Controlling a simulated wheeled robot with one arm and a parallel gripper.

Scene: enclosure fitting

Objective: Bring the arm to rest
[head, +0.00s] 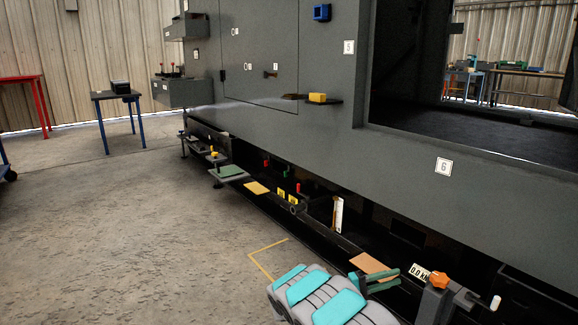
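The large grey enclosure (290,125) fills the right, with an open bay (460,100). Its low ledge carries an orange knob (440,281), a tan plate (371,264) and a green plate (230,171). A dark table (117,95) stands back left.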

